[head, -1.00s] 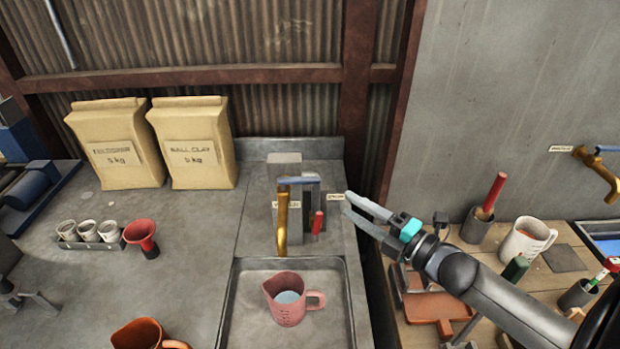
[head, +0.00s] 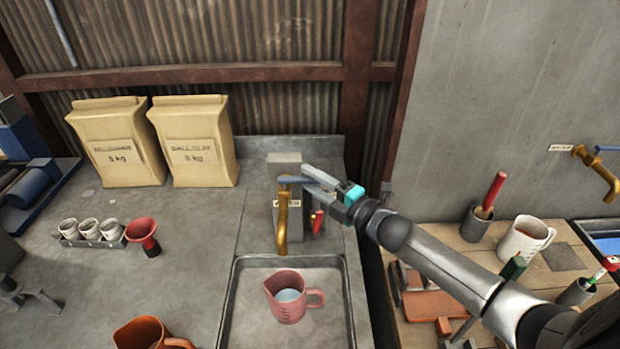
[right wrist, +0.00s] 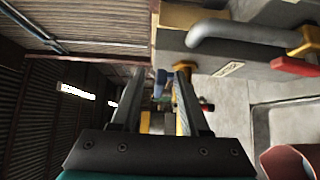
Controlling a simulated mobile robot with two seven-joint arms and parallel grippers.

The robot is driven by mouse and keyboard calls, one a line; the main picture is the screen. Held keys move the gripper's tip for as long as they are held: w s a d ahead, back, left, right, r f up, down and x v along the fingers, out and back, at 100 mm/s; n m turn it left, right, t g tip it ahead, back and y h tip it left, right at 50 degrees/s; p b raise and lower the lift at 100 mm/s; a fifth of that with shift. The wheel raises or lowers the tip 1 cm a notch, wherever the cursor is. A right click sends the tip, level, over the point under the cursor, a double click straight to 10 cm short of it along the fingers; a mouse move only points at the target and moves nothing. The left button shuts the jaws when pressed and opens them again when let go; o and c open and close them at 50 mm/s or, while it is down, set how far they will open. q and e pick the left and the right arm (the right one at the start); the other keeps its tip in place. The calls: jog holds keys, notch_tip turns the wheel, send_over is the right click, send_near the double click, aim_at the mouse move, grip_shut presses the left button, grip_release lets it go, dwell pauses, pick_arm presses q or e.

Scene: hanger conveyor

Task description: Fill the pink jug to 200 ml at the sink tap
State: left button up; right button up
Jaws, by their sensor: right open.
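The pink jug (head: 288,310) stands upright in the sink (head: 235,310), below the brass tap (head: 282,225). A pale blue water surface shows inside it; its level against the marks is too small to read. No stream shows from the spout. The tap's blue lever (head: 298,180) points right. My right gripper (head: 312,188) is open beside the tap post, close to the lever; I cannot tell whether they touch. My left gripper is not in view.
An orange jug (head: 142,335) stands left of the sink. A red funnel (head: 142,232), small cups (head: 88,228) and two paper bags (head: 195,145) are on the counter. A red-handled item (head: 317,222) is by the tap. A wooden bench (head: 500,262) with tools and a mug is right.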

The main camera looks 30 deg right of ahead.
jog(key=shift+w+a, duration=0.15)
jog(key=shift+w, duration=0.2)
grip_shut()
dwell(1.3)
